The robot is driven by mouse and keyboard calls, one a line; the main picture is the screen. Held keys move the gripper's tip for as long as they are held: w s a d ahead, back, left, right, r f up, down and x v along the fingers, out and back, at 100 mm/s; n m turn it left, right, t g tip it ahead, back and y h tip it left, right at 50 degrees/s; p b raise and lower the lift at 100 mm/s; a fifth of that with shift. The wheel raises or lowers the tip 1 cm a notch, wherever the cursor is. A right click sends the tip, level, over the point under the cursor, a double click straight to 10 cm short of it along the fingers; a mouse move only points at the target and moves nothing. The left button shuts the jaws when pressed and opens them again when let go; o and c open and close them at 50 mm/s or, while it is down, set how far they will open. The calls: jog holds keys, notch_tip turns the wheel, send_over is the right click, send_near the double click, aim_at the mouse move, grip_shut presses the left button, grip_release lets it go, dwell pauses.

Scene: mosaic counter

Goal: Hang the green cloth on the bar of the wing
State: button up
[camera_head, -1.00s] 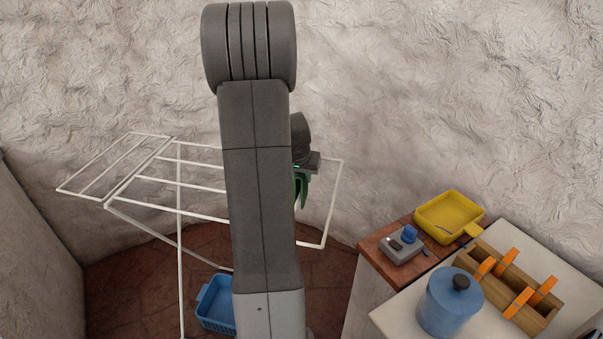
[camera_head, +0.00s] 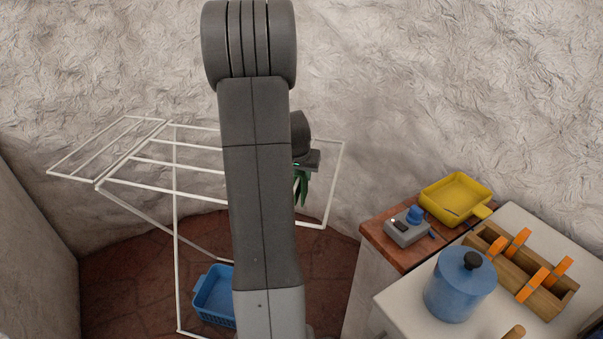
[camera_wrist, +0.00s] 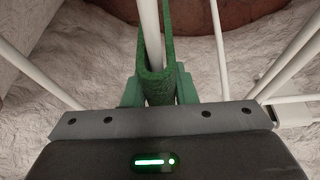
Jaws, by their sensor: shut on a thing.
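The green cloth (camera_head: 303,187) hangs just below my gripper (camera_head: 304,166) in the head view, partly hidden by my arm. In the wrist view my gripper (camera_wrist: 158,92) is shut on the cloth (camera_wrist: 158,80), which is folded in a U shape. A white bar (camera_wrist: 150,25) runs lengthwise within the fold's outline; I cannot tell whether the cloth rests on it. The white drying rack (camera_head: 175,162) has a left wing (camera_head: 105,147) and a right wing (camera_head: 336,185). The gripper is near the right wing; my arm hides the rack's middle.
A blue basket (camera_head: 213,295) stands on the floor under the rack. At the right, a counter carries a blue pot (camera_head: 460,284), a yellow pan (camera_head: 456,199), a wooden rack with orange handles (camera_head: 520,263) and a grey device (camera_head: 408,232). A wall stands close behind.

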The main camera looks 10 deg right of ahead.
jog(key=shift+f, duration=0.25)
jog(key=o, duration=1.1)
jog(key=shift+c, duration=0.2)
jog(key=v, duration=1.4)
jog(key=shift+f, duration=0.15)
